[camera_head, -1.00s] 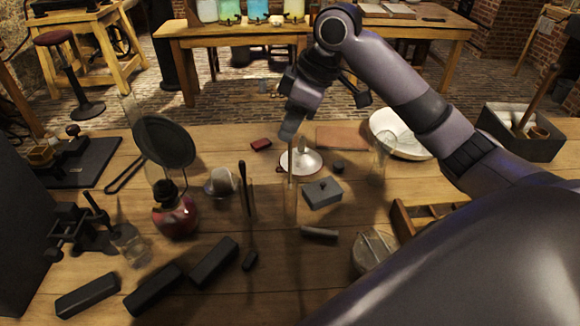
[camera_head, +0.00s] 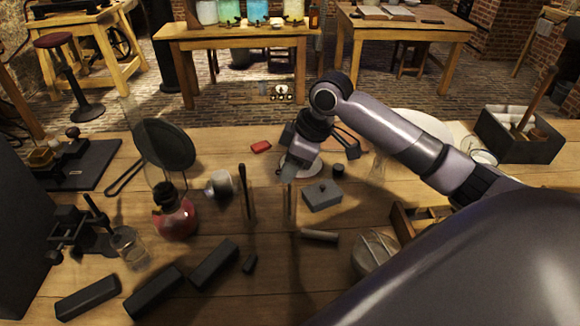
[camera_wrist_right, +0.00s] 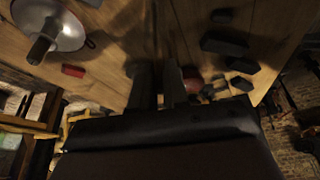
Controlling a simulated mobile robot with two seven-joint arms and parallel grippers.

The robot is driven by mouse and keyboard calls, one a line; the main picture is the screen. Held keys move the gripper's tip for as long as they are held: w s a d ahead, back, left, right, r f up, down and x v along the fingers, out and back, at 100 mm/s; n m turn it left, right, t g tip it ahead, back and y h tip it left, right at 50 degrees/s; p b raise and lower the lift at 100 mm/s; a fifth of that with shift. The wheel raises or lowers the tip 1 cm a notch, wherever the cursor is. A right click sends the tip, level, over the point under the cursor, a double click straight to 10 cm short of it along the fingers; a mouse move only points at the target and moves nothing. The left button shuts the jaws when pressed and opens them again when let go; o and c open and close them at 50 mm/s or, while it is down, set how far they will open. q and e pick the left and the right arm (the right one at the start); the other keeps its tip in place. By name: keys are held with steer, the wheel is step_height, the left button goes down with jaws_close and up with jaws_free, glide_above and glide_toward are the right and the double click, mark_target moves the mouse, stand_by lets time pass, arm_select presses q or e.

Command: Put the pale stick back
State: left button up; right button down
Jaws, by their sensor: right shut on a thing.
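My right gripper (camera_head: 288,174) points down over the middle of the table, shut on the upper end of a thin pale stick (camera_head: 290,203). The stick hangs upright below the fingers, where a faint clear glass jar seems to stand. I cannot tell whether the stick's lower end is inside the glass. A dark stick (camera_head: 243,188) stands upright to the left. In the right wrist view the fingers (camera_wrist_right: 158,88) reach toward the table, and the stick is hard to make out between them. My left gripper is not in view.
A grey box (camera_head: 322,195) with a knob stands right of the stick, and a pale cylinder (camera_head: 319,236) lies nearer. A red-filled flask (camera_head: 175,216) stands left. Dark blocks (camera_head: 153,291) lie at front left. A white dish (camera_wrist_right: 72,30) is near the gripper.

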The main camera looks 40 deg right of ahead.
steer(key=shift+f, duration=0.15)
steer(key=c, duration=1.1)
jaws_free()
steer(key=v, duration=1.2)
steer(key=shift+r, duration=0.2)
